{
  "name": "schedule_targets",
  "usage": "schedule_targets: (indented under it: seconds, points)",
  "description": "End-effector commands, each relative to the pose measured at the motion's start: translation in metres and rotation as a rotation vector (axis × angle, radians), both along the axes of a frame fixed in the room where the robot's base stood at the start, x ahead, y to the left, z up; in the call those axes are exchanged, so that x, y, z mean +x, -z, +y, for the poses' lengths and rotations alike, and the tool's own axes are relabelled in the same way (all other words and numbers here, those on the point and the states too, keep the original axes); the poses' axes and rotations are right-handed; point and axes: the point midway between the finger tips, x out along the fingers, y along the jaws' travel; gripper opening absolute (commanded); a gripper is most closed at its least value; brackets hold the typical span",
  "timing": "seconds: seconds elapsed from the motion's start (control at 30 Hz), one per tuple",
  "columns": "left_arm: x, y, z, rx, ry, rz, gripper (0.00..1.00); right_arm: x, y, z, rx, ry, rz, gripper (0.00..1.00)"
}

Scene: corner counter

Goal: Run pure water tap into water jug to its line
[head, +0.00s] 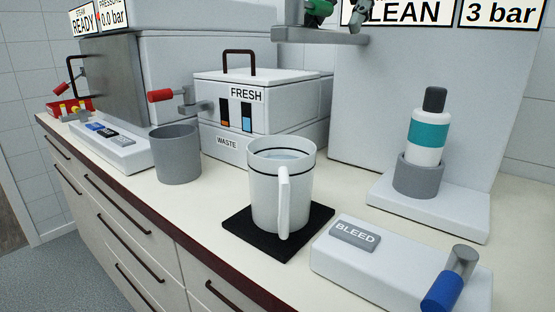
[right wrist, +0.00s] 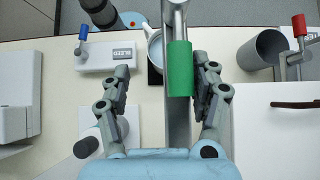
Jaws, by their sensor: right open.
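The white water jug (head: 262,197) stands upright on a black pad, its handle towards me. A dark line runs round it just below the rim. Pale water (head: 283,157) shows inside; I cannot tell its exact level against the line. No stream shows above the jug. The tap's green handle (right wrist: 180,68) lies between the spread fingers of my right gripper (right wrist: 168,70), which is open; the right finger is closer to it. The handle also shows at the top edge of the head view (head: 317,8). The jug (right wrist: 155,49) is partly hidden behind the tap. My left gripper is out of view.
A grey cup (head: 175,155) stands left of the jug near a red-handled lever (head: 161,95) and the FRESH box (head: 245,88). A BLEED block (head: 345,260) with a blue handle (head: 441,292) is at front right. A teal-banded bottle (head: 428,135) stands in a grey holder behind.

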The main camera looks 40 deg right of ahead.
Motion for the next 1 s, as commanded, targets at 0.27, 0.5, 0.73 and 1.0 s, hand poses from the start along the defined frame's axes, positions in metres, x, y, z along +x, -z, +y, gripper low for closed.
schedule_targets:
  seconds: [0.27, 0.5, 0.73, 1.0]
  points:
    - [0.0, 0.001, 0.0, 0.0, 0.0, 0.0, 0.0, -0.011, 0.003, -0.002, 0.0, -0.01, 0.021, 0.33]
    - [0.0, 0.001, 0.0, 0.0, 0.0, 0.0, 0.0, -0.015, 0.003, -0.003, 0.001, -0.01, 0.02, 0.35]
    - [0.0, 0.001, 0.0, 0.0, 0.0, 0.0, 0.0, -0.019, 0.002, -0.004, 0.001, -0.01, 0.019, 0.44]
    - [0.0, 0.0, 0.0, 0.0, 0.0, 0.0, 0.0, -0.025, 0.002, -0.006, 0.001, -0.008, 0.018, 0.55]
